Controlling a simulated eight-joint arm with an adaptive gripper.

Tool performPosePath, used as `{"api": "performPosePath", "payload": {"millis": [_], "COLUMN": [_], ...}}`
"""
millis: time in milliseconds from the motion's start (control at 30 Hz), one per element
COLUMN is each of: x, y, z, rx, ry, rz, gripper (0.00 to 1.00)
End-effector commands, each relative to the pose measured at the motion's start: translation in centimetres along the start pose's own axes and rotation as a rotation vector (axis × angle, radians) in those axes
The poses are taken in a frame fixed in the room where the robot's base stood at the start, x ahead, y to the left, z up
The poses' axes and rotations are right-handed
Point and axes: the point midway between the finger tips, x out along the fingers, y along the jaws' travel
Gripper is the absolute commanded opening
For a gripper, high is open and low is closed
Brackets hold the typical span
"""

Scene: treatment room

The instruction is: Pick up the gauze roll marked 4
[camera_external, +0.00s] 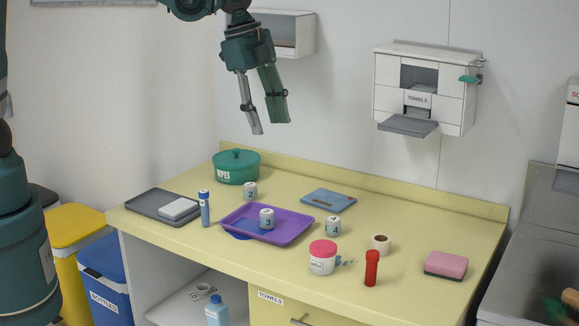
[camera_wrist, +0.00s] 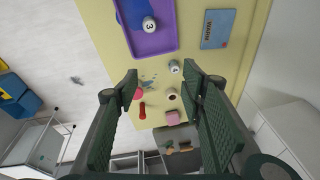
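The gauze roll marked 4 (camera_external: 333,226) is a small white roll with a dark numeral. It stands upright on the yellow counter, just right of the purple tray. In the wrist view the roll (camera_wrist: 174,66) shows between my fingers, far below them. A roll marked 3 (camera_external: 267,219) is in the purple tray (camera_external: 292,233), and a roll marked 2 (camera_external: 250,190) stands behind the tray. My gripper (camera_external: 268,128) is open and empty, high above the counter near its back left. Its fingers also frame the wrist view (camera_wrist: 165,90).
Near the roll marked 4 stand a pink-lidded jar (camera_external: 322,262), a red tube (camera_external: 371,268) and a tape roll (camera_external: 380,244). A pink sponge (camera_external: 446,265) is at right. A towel dispenser (camera_external: 448,105) hangs on the wall.

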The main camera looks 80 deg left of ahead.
Motion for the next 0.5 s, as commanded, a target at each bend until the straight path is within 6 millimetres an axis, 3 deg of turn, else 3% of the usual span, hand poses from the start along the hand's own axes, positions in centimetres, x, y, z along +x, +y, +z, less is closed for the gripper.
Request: {"api": "performPosePath", "payload": {"millis": [500], "x": [8.1], "y": [-3.8], "z": [-4.3], "rx": [0.227], "ry": [-0.027], "rz": [0.092], "gripper": [0.4]}}
